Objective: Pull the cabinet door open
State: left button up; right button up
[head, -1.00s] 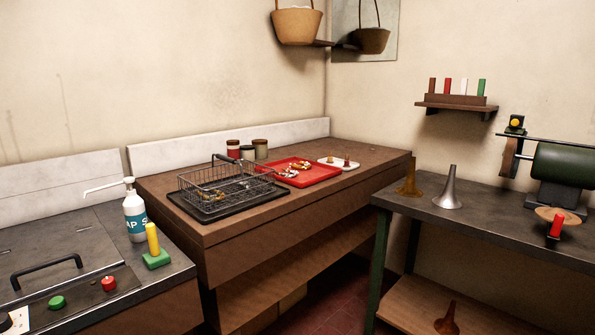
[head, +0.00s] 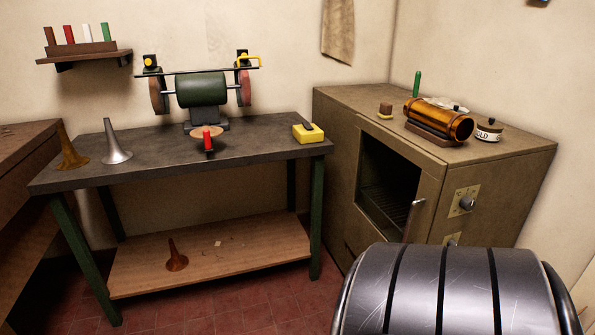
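The cabinet (head: 335,150) is a brown metal box standing on the right, against the back wall. Its front has a framed door with a large dark rectangular window or opening (head: 388,190), behind which wire racks show. I cannot tell whether glass covers it. A pale upright bar handle (head: 413,220) is on the right side of the door. The door looks flush with the front, so it appears shut. A panel with a dark knob (head: 466,203) is to the right of the handle. Neither of my grippers is in view.
A large dark metal drum with black bands (head: 470,290) stands close in front, hiding the cabinet's lower right. A workbench (head: 250,155) with a grinder (head: 203,88) is left of the cabinet. A copper-coloured cylinder (head: 438,116) lies on the cabinet. Red floor (head: 240,315) shows below the bench.

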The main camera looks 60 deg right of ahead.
aim_at(361, 232)
jog(key=z, duration=2.65)
